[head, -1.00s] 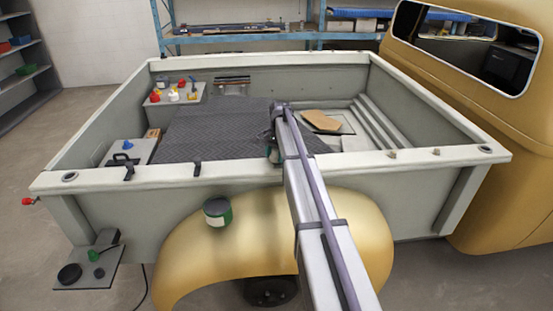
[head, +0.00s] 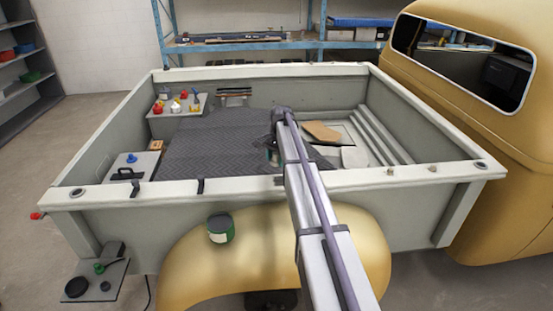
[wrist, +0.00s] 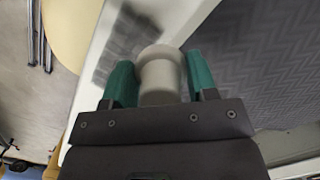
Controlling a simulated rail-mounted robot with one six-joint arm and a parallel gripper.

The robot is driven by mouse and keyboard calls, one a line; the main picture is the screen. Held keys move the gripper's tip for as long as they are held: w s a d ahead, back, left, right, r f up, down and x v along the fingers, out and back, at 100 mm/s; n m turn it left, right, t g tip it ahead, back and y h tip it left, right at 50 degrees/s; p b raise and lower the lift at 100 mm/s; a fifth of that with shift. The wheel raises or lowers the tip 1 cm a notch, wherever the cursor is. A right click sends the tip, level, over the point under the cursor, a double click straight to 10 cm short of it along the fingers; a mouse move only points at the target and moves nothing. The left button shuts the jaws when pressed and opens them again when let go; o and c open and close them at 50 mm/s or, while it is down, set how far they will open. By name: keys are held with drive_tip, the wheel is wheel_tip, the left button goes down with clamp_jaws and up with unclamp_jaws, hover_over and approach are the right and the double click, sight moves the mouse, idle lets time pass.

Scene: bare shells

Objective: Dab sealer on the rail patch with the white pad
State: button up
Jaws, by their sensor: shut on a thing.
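My gripper (wrist: 160,82) is shut on the white pad (wrist: 162,72), a pale rounded cylinder between two green fingers. In the head view my gripper (head: 273,155) is over the near side of the truck bed, mostly hidden by my arm. The white rail (wrist: 90,75) runs up the wrist view beside the pad. A grey mottled patch (wrist: 124,45) on it lies just up and left of the pad's end. Whether the pad touches the rail cannot be told. A green can (head: 221,229) with a dark top stands on the yellow fender.
A dark ribbed mat (head: 215,150) covers part of the bed floor. Black clips (head: 200,186) sit on the near rail left of my arm. Small coloured bottles (head: 176,106) stand on a ledge at the back left. A brown board (head: 322,132) lies right of my arm.

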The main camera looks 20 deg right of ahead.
wheel_tip(320, 180, up, 3)
drive_tip(key=p, duration=0.3)
drive_tip(key=shift+r, duration=0.1)
drive_tip(key=shift+f, duration=0.2)
